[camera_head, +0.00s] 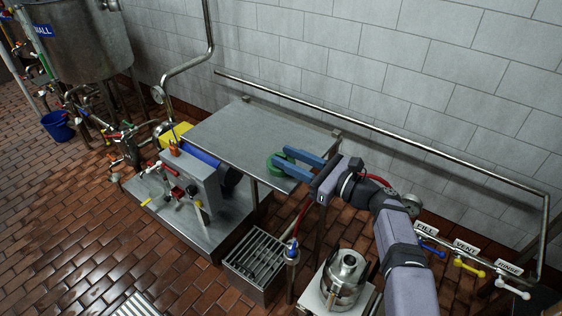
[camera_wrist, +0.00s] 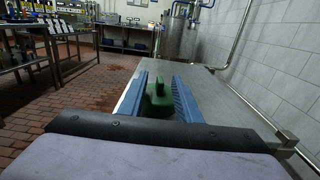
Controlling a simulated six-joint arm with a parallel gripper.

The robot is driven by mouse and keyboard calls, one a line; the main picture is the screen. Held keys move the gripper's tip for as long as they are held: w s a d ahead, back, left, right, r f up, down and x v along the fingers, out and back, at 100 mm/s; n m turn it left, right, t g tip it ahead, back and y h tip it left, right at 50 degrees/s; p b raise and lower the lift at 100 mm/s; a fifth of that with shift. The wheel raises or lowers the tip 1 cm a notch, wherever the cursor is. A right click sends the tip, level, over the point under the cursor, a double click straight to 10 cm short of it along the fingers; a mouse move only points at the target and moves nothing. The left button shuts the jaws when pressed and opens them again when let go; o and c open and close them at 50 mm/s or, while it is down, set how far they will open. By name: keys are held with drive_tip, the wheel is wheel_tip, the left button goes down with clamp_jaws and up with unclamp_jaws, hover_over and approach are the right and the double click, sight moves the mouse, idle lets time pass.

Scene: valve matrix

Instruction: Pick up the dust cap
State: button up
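The dust cap seems to be the green round piece (camera_head: 270,165) with a raised knob, lying on the grey metal table top near its front right edge. In the wrist view the green cap (camera_wrist: 157,102) sits between my two fingers, with its knob pointing up. My gripper (camera_head: 279,156) has two long blue fingers spread apart, reaching in from the right over the cap. In the wrist view the gripper (camera_wrist: 160,90) shows a clear gap on both sides of the narrow knob. The fingers hide part of the cap's rim, and contact with the rim cannot be made out.
The metal table (camera_head: 240,128) is otherwise bare. A pump unit (camera_head: 190,185) stands front left of it, a grated drain box (camera_head: 257,258) below. A handrail pipe (camera_head: 390,133) runs along the tiled wall. Labelled valves (camera_head: 465,262) are at the right.

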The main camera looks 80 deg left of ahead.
clamp_jaws()
wheel_tip(320, 180, up, 10)
drive_tip(key=p, duration=0.1)
drive_tip(key=shift+p, duration=0.35)
idle(0.4)
